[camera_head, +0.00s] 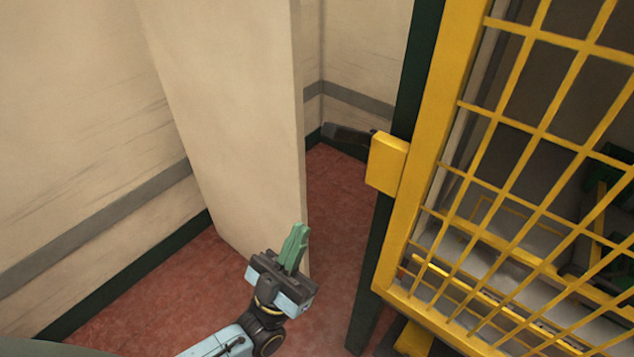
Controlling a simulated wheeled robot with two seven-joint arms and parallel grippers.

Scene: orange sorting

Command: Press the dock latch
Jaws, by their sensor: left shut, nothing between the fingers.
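My left gripper (297,240) comes in from the bottom left, with its green fingers shut and empty, pointing up. It shows in front of the lower edge of a beige panel (235,110); I cannot tell whether they touch. A yellow box-shaped block (387,163) sits on the left edge of the yellow mesh gate (440,130), up and to the right of the gripper and apart from it. A dark elongated part (348,138) shows just left of the block. I cannot tell which of these is the dock latch. My right gripper is not in view.
A dark green post (372,270) stands along the gate's left side. Beige walls with a grey stripe (100,228) stand at the left and back. Red floor (335,225) is clear between panel and post. Behind the mesh, machinery is partly hidden.

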